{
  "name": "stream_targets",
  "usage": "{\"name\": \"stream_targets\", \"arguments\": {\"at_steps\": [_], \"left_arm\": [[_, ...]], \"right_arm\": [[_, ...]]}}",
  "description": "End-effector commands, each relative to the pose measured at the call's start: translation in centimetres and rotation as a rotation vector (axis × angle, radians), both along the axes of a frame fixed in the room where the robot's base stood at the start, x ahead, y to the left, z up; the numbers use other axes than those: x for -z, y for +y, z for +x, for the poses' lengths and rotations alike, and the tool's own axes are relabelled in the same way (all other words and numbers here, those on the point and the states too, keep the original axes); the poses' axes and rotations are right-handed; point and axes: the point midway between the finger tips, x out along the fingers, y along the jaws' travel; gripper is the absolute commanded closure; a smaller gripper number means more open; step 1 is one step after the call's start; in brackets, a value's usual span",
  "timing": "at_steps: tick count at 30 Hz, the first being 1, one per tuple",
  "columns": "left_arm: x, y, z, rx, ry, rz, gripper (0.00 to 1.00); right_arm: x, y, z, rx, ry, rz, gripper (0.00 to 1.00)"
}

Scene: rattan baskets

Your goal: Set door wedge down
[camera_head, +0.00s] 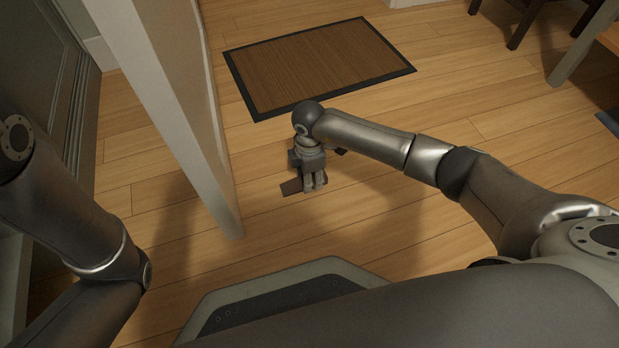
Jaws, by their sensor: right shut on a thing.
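My right gripper (314,184) reaches down low over the wooden floor, to the right of the open white door (175,95). It is shut on the door wedge (290,187), a small dark brown piece that shows at the left of the fingers. The fingers hide much of the wedge. I cannot tell whether the wedge touches the floor. My left arm shows at the left edge, but its gripper is out of view.
A brown doormat (315,65) with a dark border lies beyond my right gripper. A dark panelled surface (45,90) stands at the left. Furniture legs (525,22) stand at the upper right. Bare floor (380,215) lies around the gripper.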

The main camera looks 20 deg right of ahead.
Motion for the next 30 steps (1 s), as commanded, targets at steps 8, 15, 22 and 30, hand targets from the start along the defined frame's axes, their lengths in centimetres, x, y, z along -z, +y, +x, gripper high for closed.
{"name": "stream_targets", "arguments": {"at_steps": [8,15,22,30], "left_arm": [[0.0,0.0,0.0,0.0,0.0,0.0,0.6],[-0.1,0.0,0.0,-0.001,0.0,0.0,0.6],[-0.1,0.0,0.0,-0.001,0.0,0.0,0.6],[-1.2,0.0,0.0,-0.001,0.0,0.0,0.6]], "right_arm": [[0.2,0.0,0.0,0.0,0.001,0.0,0.62],[0.2,0.0,0.0,0.0,0.0,0.0,0.42],[0.1,0.0,0.0,0.0,0.0,0.0,0.42],[-1.3,0.0,0.0,0.0,-0.001,0.0,0.42]]}}
